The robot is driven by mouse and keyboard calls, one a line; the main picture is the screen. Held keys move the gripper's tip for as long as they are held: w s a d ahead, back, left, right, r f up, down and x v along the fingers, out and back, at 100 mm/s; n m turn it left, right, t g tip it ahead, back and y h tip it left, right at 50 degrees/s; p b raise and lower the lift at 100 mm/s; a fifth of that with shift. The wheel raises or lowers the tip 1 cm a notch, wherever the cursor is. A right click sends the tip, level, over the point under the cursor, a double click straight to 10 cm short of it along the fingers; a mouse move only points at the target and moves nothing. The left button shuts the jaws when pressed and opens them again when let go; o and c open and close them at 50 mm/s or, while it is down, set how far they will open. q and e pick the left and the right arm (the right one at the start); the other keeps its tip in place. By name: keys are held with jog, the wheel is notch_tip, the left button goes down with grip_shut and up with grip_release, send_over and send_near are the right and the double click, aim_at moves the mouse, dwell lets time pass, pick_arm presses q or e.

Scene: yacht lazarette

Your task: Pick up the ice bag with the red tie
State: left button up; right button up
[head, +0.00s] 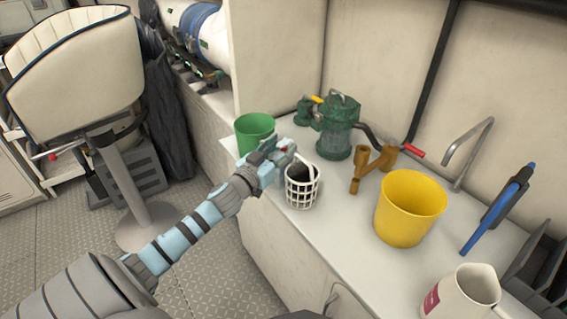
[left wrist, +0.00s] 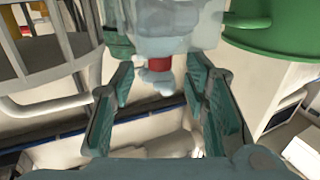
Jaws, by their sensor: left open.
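The ice bag (left wrist: 180,28) is a pale, translucent, lumpy bag in the left wrist view. Its red tie (left wrist: 160,65) circles a narrow neck with a small gathered end below it. My left gripper (left wrist: 161,78) is open, with a finger on each side of the tied neck and visible gaps to it. In the head view, my left gripper (head: 281,153) is between the green bucket and the white basket. A small red spot of the tie shows there, and most of the bag is hidden behind the gripper. My right gripper is not in view.
On the white counter, a green bucket (head: 254,127) and white lattice basket (head: 301,190) stand close to the gripper. Behind are a green pump (head: 338,127) and brown fitting (head: 371,168). A yellow bucket (head: 409,207) and white jug (head: 462,291) stand right.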

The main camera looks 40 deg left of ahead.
pick_arm(q)
jog(key=shift+w+a+f, duration=0.1)
jog(key=shift+w, duration=0.95)
grip_shut()
